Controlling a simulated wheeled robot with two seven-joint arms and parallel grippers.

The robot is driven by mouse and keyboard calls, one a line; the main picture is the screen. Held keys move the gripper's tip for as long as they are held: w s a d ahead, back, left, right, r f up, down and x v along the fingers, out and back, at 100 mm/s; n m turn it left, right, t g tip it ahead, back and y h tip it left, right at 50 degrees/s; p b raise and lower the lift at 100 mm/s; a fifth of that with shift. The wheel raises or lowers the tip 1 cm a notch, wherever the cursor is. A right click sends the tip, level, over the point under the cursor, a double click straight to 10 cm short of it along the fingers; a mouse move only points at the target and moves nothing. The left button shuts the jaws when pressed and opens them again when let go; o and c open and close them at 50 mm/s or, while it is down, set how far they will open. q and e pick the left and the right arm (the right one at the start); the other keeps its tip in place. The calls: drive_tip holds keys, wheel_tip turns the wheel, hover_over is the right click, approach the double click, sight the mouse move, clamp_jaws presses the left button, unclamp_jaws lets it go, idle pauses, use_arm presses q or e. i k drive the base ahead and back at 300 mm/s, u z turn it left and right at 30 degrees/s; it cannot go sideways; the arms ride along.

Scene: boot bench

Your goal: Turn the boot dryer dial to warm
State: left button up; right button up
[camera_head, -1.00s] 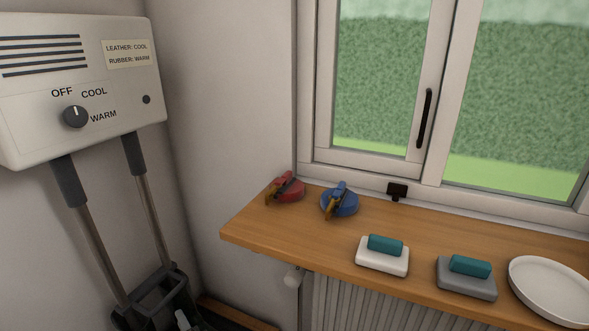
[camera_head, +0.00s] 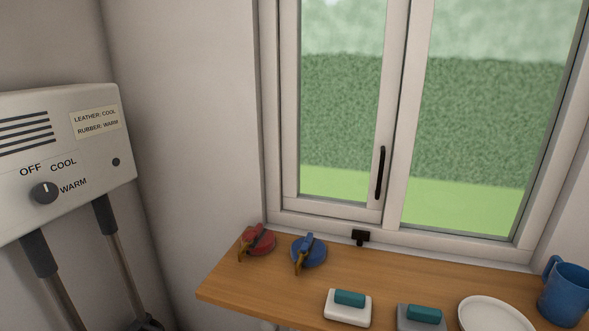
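The boot dryer (camera_head: 95,165) is a pale box on the wall at the left, cut off by the left edge of the view. Its dark round dial (camera_head: 44,193) sits low on the front, with OFF and COOL printed above it and WARM to its right. The dial's light pointer mark points roughly upward, not toward WARM. Whether it lines up with OFF or COOL is too small to tell. A label (camera_head: 95,121) reads "LEATHER: COOL, RUBBER: WARM". Nothing touches the dial. Neither of my grippers is in view.
Dark-topped tubes (camera_head: 40,255) hang below the dryer. A wooden sill (camera_head: 225,285) under the closed window holds red (camera_head: 261,241) and blue (camera_head: 313,254) round items, white (camera_head: 347,311) and grey (camera_head: 420,320) blocks with teal tops, a white plate (camera_head: 495,317) and a blue mug (camera_head: 567,292).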

sight(45, 193)
drive_tip(key=u, duration=1.3)
